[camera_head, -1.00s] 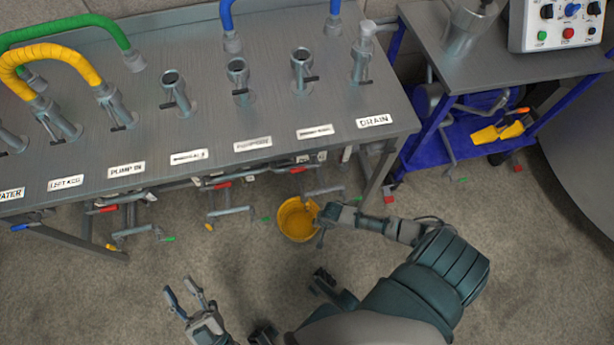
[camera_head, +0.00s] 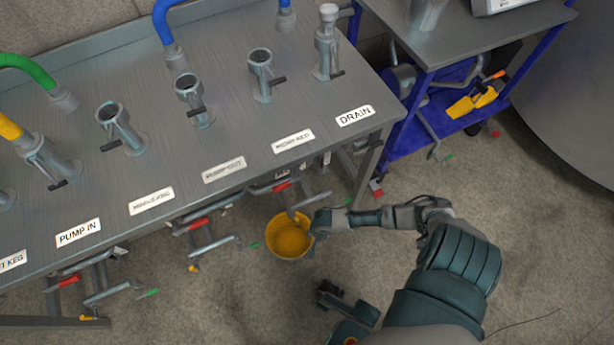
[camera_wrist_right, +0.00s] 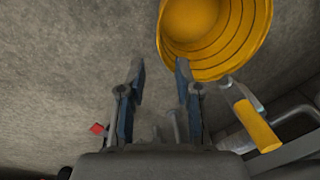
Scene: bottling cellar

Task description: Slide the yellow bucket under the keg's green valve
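The yellow bucket (camera_head: 290,237) stands on the floor at the front edge of the bench, beside low grey pipes. My right gripper (camera_head: 319,224) is at its right side in the head view. In the right wrist view the bucket (camera_wrist_right: 215,30) is at the top right, and my right gripper (camera_wrist_right: 158,75) is open with nothing between its fingers. One finger overlaps the bucket's rim; I cannot tell if they touch. Green-tipped valves show left (camera_head: 250,246) and right (camera_head: 346,201) of the bucket; I cannot tell which is the keg's. My left gripper is out of view.
The labelled bench (camera_head: 225,135) with upright pipe ends stands above the pipes. Red-handled pipes (camera_head: 198,224) run under it. A yellow-sleeved bar (camera_wrist_right: 255,127) is right of the fingers in the wrist view. A blue-framed cart (camera_head: 440,105) stands at the right.

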